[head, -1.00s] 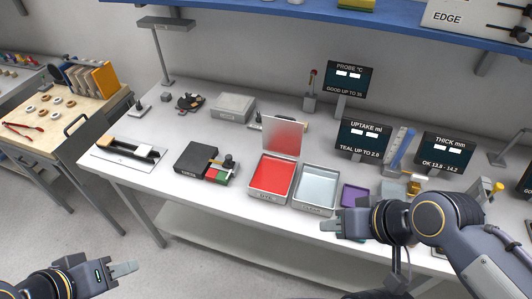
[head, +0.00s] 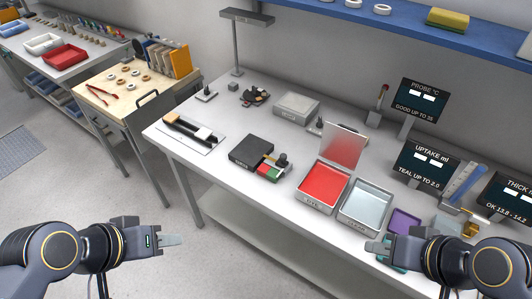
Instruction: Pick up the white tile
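A small white block (head: 203,134), which may be the white tile, sits at the near end of a black rail (head: 184,127) on a thin pale board (head: 170,140) at the table's left end. I cannot tell for sure that it is the tile. My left gripper (head: 172,240) is empty over the floor, in front of and below that table end, well apart from the block. My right gripper (head: 374,246) is at the front edge by the grey tray, far right of the block. The finger gap of both grippers is unclear.
The white table (head: 222,150) also holds a black box (head: 251,151), a red tray (head: 323,184), a grey tray (head: 367,203) and a grey lidded box (head: 297,105). A wooden-topped cart (head: 110,92) stands left of it. The floor between is clear.

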